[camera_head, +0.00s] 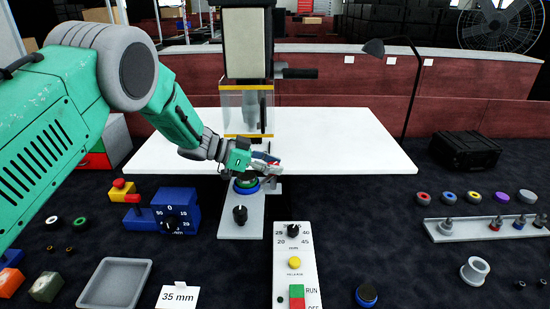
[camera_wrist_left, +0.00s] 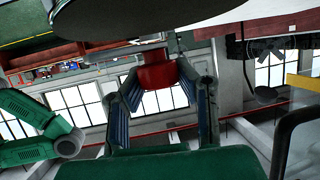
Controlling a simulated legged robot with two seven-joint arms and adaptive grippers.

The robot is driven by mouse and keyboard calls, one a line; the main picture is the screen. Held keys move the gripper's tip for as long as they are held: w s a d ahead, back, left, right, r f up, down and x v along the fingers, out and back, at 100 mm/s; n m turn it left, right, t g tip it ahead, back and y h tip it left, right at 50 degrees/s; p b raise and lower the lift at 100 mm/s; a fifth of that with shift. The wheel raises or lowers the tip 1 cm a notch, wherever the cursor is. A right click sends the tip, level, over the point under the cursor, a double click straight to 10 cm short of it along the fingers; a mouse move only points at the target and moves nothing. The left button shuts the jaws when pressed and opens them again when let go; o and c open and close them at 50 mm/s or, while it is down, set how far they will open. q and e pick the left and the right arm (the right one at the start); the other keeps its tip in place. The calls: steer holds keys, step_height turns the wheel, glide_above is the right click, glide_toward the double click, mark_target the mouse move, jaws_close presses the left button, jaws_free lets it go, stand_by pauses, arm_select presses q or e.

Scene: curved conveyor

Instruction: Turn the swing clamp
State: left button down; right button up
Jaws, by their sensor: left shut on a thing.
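My left gripper (camera_head: 265,163) reaches in from the left, over the front of the white table, just above a round black-and-blue fixture (camera_head: 246,187) on a grey base plate. In the left wrist view, its two fingers (camera_wrist_left: 160,90) are closed around a red part (camera_wrist_left: 158,72), with a dark round disc above. I take this red part to be on the swing clamp; the gripper covers most of it in the head view. How far the clamp is turned, I cannot tell. My right gripper is not in view.
A press-like column with a clear guard (camera_head: 232,105) stands right behind the gripper. A blue dial box (camera_head: 176,212) is at left, a control panel (camera_head: 283,255) in front. A grey tray (camera_head: 115,284) lies front left, a part rack (camera_head: 470,231) at right. The white table (camera_head: 350,150) is mostly clear.

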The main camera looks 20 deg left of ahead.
arm_select(q)
steer(key=shift+a+f+m+g+b, duration=0.1)
steer(key=shift+f+m+g+b, duration=0.2)
steer(key=shift+m+g, duration=0.2)
steer(key=m+g+h+b, duration=0.1)
steer(key=m+g+b, duration=0.2)
steer(key=g+b, duration=0.1)
steer(key=shift+m+b, duration=0.3)
steer(key=shift+r+m+g+b, duration=0.2)
steer(key=shift+m+g+b, duration=0.7)
steer(key=shift+b, duration=0.55)
steer(key=shift+w, duration=0.1)
steer(key=c, duration=1.2)
jaws_free()
